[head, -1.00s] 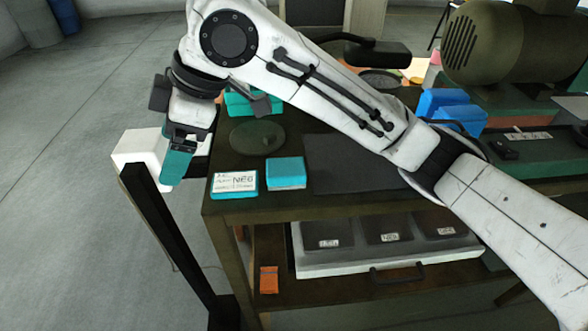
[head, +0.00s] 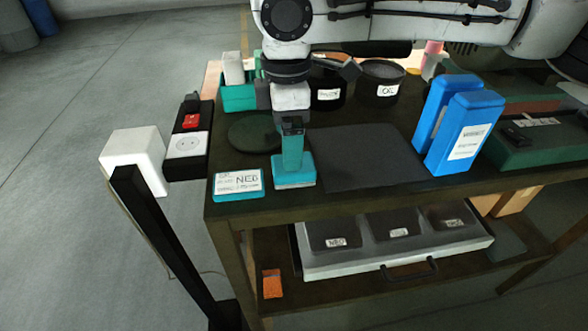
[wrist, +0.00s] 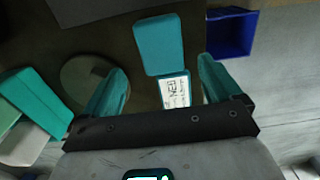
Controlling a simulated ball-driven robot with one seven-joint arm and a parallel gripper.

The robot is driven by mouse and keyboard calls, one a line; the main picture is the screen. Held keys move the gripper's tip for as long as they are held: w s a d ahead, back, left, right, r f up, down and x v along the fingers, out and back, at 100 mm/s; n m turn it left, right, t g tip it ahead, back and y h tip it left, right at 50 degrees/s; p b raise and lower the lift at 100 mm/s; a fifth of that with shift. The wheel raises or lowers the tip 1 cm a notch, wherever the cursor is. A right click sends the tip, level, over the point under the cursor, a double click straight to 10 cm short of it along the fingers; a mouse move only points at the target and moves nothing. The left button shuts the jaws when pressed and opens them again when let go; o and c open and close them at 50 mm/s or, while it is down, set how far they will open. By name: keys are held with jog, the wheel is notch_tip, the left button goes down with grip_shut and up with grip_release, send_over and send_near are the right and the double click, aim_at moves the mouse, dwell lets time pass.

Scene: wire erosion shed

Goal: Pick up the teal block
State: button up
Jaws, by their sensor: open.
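The plain teal block (head: 294,183) lies flat on the dark bench near its front left corner. It also shows in the wrist view (wrist: 158,45), just beyond the fingertips. A teal block with a white label (head: 238,185) lies to its left in the head view; in the wrist view (wrist: 175,92) it is between the fingers. My gripper (head: 292,164) points down over the plain teal block, hiding its back part. In the wrist view the teal fingers of my gripper (wrist: 162,66) are apart with nothing held. Whether the fingers touch the block cannot be told.
A round dark disc (head: 253,133) lies behind the blocks, and a dark mat (head: 365,158) to their right. Blue upright holders (head: 467,132), black pots (head: 380,84) and a teal bin (head: 238,97) stand around. A white box on a post (head: 134,160) is left of the bench.

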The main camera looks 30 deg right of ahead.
jog(key=shift+s+d+f, duration=0.1)
jog(key=shift+d+f, duration=0.1)
jog(key=shift+f, duration=1.35)
jog(key=shift+s+d+f, duration=0.1)
jog(key=shift+d+f, duration=0.05)
jog(key=shift+f, duration=1.4)
jog(key=c, duration=1.1)
jog(key=shift+r, duration=0.15)
